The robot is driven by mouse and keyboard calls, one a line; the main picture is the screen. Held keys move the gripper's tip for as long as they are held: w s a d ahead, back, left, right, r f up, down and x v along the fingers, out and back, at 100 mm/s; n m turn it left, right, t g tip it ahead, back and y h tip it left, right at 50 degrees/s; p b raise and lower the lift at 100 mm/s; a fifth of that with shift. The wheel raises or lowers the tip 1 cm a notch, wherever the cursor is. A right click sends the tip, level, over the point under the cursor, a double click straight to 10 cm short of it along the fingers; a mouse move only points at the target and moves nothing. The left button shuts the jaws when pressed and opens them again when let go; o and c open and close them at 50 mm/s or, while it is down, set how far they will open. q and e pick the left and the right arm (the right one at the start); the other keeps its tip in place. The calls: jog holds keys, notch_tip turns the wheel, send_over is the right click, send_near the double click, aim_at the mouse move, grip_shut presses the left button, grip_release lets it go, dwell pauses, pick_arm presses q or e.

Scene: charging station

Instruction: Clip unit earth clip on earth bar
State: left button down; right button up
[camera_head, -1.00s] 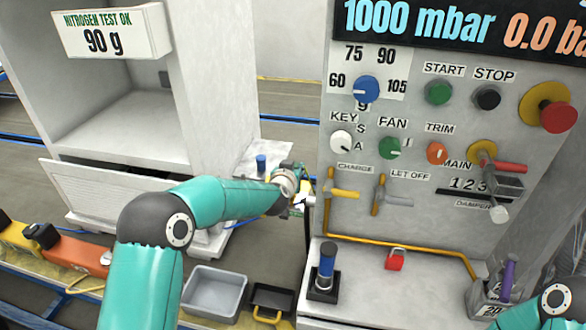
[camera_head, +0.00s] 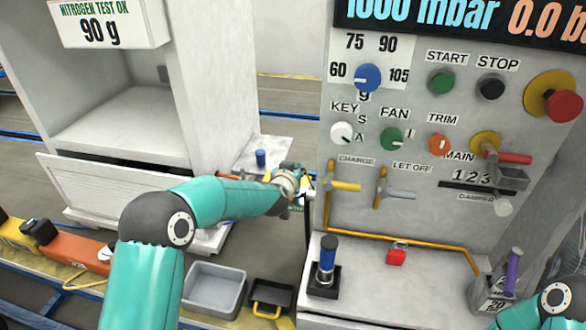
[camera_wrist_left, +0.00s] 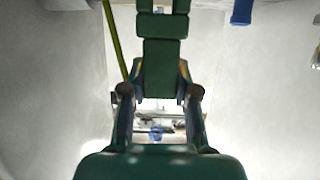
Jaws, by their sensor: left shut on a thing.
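My left gripper (camera_head: 302,188) is at the end of the teal arm, between the white cabinet and the control panel. It also shows in the left wrist view (camera_wrist_left: 160,95), with its fingers on a dark green block-like thing (camera_wrist_left: 163,68) that appears to be the earth clip. A yellow-green cable (camera_wrist_left: 115,40) runs up beside it. In the head view the clip is small and mostly hidden by the gripper. A thin orange-brown bar (camera_head: 229,177) shows left of the gripper; I cannot tell if it is the earth bar. The right gripper is out of view.
The control panel (camera_head: 350,225) with yellow pipes and valve handles (camera_head: 345,186) stands close right of the gripper. A blue-topped post (camera_head: 261,158) stands behind.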

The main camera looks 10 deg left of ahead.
pick_arm(q)
jog(key=shift+f+b, duration=0.55)
jog(key=shift+f, duration=0.25)
jog(key=c, duration=0.8)
grip_release()
jog(key=shift+r, duration=0.1)
jog(key=v, duration=1.2)
